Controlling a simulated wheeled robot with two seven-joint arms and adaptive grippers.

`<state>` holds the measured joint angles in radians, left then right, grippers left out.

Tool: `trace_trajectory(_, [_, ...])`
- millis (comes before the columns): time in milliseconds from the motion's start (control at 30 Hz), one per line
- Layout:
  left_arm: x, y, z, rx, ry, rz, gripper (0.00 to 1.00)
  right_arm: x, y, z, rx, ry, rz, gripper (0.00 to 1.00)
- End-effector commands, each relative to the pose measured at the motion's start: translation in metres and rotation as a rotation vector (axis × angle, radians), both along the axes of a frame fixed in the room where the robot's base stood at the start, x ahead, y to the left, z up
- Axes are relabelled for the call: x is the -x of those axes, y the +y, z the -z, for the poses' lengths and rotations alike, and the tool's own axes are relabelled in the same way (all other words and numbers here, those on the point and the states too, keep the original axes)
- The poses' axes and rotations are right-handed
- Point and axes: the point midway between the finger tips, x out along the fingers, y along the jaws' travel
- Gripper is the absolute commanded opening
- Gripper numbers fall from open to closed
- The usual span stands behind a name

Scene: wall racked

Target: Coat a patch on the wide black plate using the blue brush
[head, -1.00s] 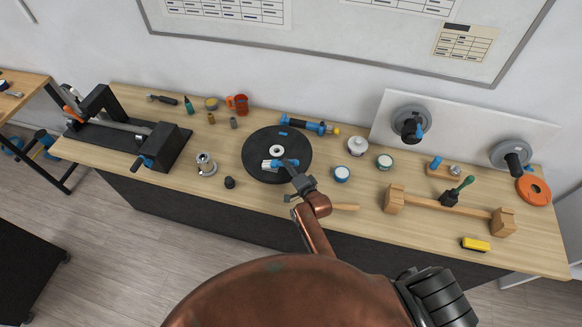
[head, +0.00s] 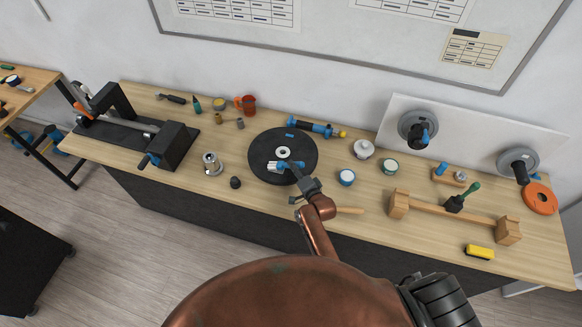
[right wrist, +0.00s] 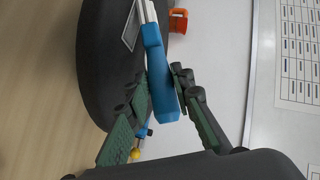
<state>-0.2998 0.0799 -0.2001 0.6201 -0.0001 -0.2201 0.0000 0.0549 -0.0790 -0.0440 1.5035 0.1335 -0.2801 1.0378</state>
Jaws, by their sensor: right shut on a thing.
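The wide black plate (head: 262,172) lies flat on the bench, with a pale ring at its centre and a small blue mark towards its back edge. My right gripper (head: 298,172) is over the plate's front right part, shut on the blue brush (right wrist: 160,75). The brush's blue handle runs between the fingers (right wrist: 160,98) in the right wrist view. Its pale end points left over the plate in the head view; I cannot tell whether it touches. A pale-outlined rectangle shows on the plate beside the brush in the right wrist view. My left gripper is not in view.
Behind the plate lies a blue tool (head: 317,128) with a yellow tip. An orange mug (head: 246,104) stands behind left.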

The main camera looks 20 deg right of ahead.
Motion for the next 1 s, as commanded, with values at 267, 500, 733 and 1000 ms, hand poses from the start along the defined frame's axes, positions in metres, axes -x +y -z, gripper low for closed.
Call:
trace_trajectory(267, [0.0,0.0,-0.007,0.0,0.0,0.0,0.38,0.007,-0.01,-0.001,0.004,0.002,0.0,0.0])
trace_trajectory(500, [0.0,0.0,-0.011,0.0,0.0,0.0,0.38,0.011,-0.017,-0.001,0.002,0.002,0.0,0.0])
trace_trajectory(733, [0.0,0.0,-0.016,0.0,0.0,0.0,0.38,0.018,-0.027,0.0,0.002,0.002,0.0,0.0])
trace_trajectory(1000, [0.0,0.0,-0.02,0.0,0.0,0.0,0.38,0.024,-0.036,-0.001,0.002,0.0,0.001,0.0])
